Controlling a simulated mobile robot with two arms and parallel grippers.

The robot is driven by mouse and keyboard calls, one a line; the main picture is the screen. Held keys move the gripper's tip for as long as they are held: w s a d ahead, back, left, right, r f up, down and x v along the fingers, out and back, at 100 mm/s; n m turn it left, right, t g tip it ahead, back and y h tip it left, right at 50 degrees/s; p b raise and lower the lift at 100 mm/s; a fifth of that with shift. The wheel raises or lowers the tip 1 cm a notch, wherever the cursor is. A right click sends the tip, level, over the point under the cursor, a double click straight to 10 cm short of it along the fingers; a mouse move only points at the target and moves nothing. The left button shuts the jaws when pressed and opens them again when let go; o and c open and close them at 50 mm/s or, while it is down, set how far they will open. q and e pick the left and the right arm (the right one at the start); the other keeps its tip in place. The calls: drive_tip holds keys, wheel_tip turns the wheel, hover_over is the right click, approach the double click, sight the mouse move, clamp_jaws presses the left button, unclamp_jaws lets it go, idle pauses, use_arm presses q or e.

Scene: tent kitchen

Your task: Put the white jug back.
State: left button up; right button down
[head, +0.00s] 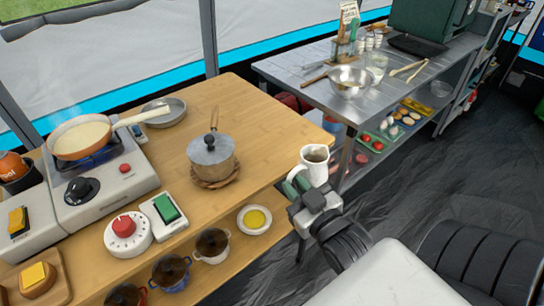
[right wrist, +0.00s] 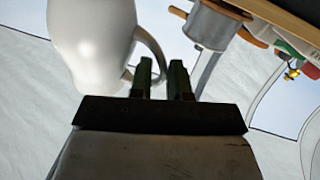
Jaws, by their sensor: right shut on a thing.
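The white jug (head: 316,170) is upright near the right edge of the wooden table, with a dark brownish interior showing at its mouth. My right gripper (head: 297,187) is shut on it at the handle side, with green fingertips. In the right wrist view the jug (right wrist: 90,45) fills the upper left, its handle (right wrist: 153,52) reaching the green fingers (right wrist: 163,78). The jug appears held in the air beside the table edge. The exact grip on the handle is partly hidden. My left gripper is out of view.
A metal counter (head: 315,92) with a steel bowl (head: 351,80) stands behind. Dark floor (head: 420,190) lies open at right.

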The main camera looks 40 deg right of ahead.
drive_tip(key=w, duration=0.4)
drive_tip(key=w+d, duration=0.1)
drive_tip(key=w, duration=0.9)
drive_tip(key=shift+w+d+f, duration=0.15)
drive_tip(key=shift+w+d, duration=0.05)
drive_tip(key=shift+d, duration=0.05)
drive_tip(key=w, duration=0.3)
drive_tip(key=shift+w+d+f, duration=0.1)
drive_tip(key=shift+w+d, duration=0.05)
drive_tip(key=shift+w, duration=0.2)
drive_tip(key=shift+s, duration=0.15)
drive_tip(key=shift+f, duration=0.1)
drive_tip(key=c, duration=1.1)
unclamp_jaws()
drive_tip(key=shift+s, duration=0.35)
drive_tip(key=s, duration=0.7)
drive_tip(key=s+a, duration=0.1)
drive_tip(key=s, duration=0.3)
drive_tip(key=shift+s, duration=0.15)
